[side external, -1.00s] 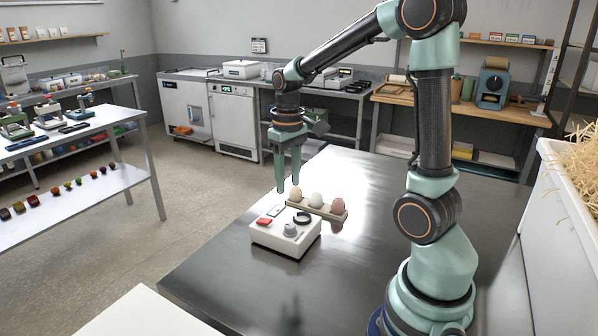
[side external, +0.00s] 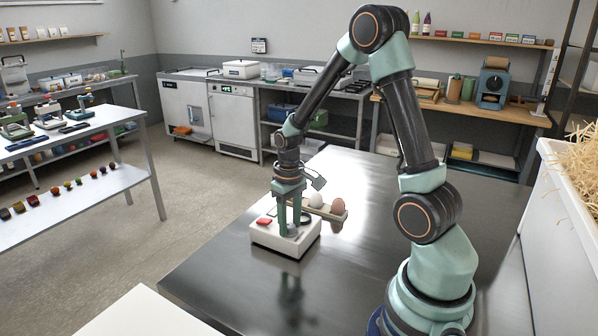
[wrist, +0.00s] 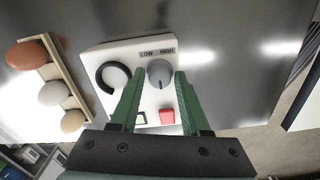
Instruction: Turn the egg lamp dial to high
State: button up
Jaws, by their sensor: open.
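The egg lamp is a white box (side external: 262,239) on the dark metal table. In the wrist view its panel (wrist: 125,48) carries a grey round dial (wrist: 160,72) below the printed words LOW and HIGH. My gripper (side external: 287,233) is down over the box, and the fingers hide most of the dial in the side view. In the wrist view my open gripper (wrist: 161,73) has one fingertip on each side of the dial. I cannot tell whether they touch it.
A wooden holder (wrist: 68,84) with brown, white and tan eggs stands close beside the lamp. The table (side external: 365,185) is otherwise clear around it.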

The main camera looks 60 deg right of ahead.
jog(key=shift+f, duration=0.1)
grip_shut()
jog(key=shift+m, duration=0.3)
jog(key=m, duration=0.5)
jog(key=shift+m, duration=0.3)
jog(key=m, duration=0.5)
jog(key=shift+m, duration=0.3)
grip_release()
